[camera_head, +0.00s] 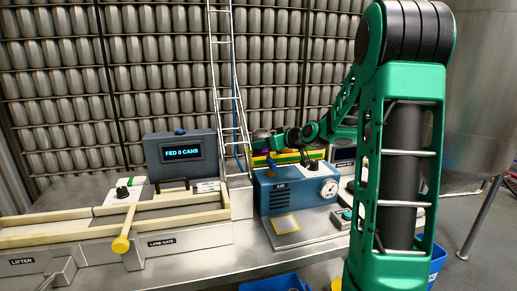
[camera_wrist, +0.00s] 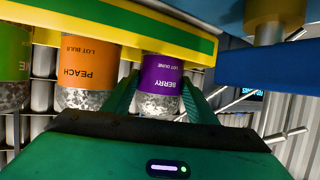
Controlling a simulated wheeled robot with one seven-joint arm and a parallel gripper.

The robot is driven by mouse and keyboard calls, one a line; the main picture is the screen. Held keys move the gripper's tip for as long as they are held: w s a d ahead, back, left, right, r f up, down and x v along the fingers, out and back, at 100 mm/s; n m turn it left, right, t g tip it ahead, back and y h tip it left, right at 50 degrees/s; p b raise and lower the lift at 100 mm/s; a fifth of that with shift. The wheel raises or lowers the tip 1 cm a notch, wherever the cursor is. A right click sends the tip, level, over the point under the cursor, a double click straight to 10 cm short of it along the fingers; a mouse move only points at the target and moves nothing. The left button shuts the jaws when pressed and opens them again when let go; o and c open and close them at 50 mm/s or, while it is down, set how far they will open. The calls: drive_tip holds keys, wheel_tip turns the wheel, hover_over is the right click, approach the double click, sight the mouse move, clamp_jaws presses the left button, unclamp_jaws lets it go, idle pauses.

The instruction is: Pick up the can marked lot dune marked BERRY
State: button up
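The can marked BERRY, lot dune (camera_wrist: 162,82), has a purple label and a speckled silvery body. It is in the upper middle of the wrist view, its lettering upside down, against a yellow-and-green rack (camera_wrist: 120,22). My gripper (camera_wrist: 162,88) has its green fingers on either side of the can. The fingers look open, with the can between them; contact is hard to make out. In the head view, the far end of my arm is small, above and behind the blue AIR box (camera_head: 275,197), and no can is clear there.
A blue part (camera_wrist: 270,65) is close on the right. The head view shows a FED 0 CANS display (camera_head: 181,153) and a ladder (camera_head: 228,90).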

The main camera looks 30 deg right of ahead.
drive_tip(key=c, duration=0.4)
drive_tip(key=shift+c, duration=0.2)
drive_tip(key=shift+r, duration=0.1)
